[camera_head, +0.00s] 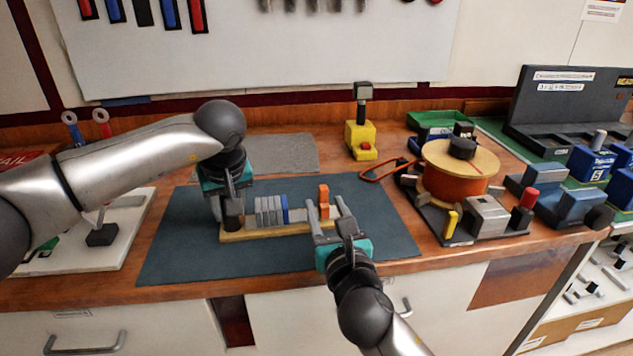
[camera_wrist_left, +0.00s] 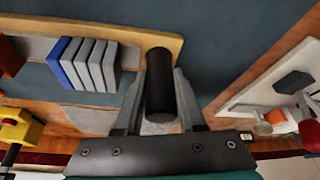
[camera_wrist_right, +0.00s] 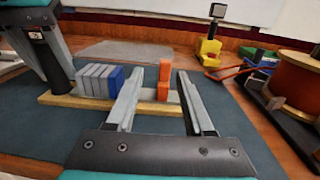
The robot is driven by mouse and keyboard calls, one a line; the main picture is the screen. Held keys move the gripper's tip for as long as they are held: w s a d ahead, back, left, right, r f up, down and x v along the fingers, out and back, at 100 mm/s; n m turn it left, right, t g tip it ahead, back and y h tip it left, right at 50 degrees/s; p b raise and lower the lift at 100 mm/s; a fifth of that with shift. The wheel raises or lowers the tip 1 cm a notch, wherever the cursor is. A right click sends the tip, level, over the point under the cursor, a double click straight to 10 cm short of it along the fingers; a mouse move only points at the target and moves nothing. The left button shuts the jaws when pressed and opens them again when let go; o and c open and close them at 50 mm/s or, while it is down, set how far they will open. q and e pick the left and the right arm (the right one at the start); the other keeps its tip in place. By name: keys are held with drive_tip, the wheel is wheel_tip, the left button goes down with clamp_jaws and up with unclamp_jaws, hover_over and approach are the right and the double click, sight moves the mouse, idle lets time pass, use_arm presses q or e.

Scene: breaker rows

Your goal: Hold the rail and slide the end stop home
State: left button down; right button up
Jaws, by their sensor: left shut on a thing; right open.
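The rail assembly lies on a dark blue mat (camera_head: 180,245), with a wooden base (camera_head: 255,235) and a metal rail along it. Several grey breakers (camera_head: 264,212) and one blue breaker (camera_head: 284,209) sit side by side on the rail. The orange end stop (camera_head: 324,195) stands upright to their right, with a gap between. My left gripper (camera_wrist_left: 160,90) is shut on the black post (camera_wrist_left: 160,85) at the rail's left end. My right gripper (camera_head: 319,217) is open and in front of the end stop; in the right wrist view the end stop (camera_wrist_right: 164,82) shows between its fingers (camera_wrist_right: 158,85).
A yellow block with a black post (camera_head: 360,138) stands behind the mat. A cable spool (camera_head: 458,175) and grey and black devices (camera_head: 488,213) stand to the right. A white board (camera_head: 85,250) lies at the left.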

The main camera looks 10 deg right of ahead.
sight(319, 190)
drive_tip(key=w, duration=0.9)
drive_tip(key=shift+a, duration=0.2)
drive_tip(key=c, duration=0.8)
drive_tip(key=shift+a, duration=0.1)
clamp_jaws()
drive_tip(key=shift+a, duration=0.15)
